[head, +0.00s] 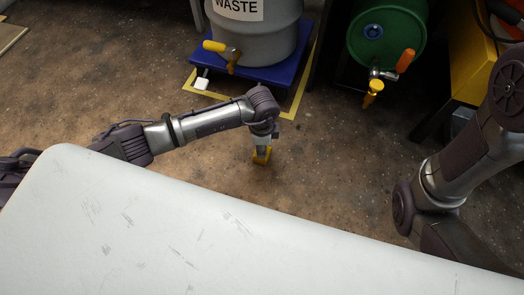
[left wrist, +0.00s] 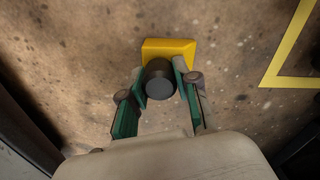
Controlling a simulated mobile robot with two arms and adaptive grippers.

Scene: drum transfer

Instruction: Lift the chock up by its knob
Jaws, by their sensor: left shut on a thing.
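My left gripper (left wrist: 161,82) is shut on the knob, with one finger on each side. In the head view the left gripper (head: 263,143) points down and hides the knob. I cannot tell whether the chock touches the floor. My right arm shows at the right of the head view, but its gripper is out of frame.
A grey waste drum (head: 256,30) with a yellow-handled tap stands on a blue platform (head: 220,75) inside yellow floor tape. A green drum (head: 388,35) with a tap is at its right. My white base fills the front.

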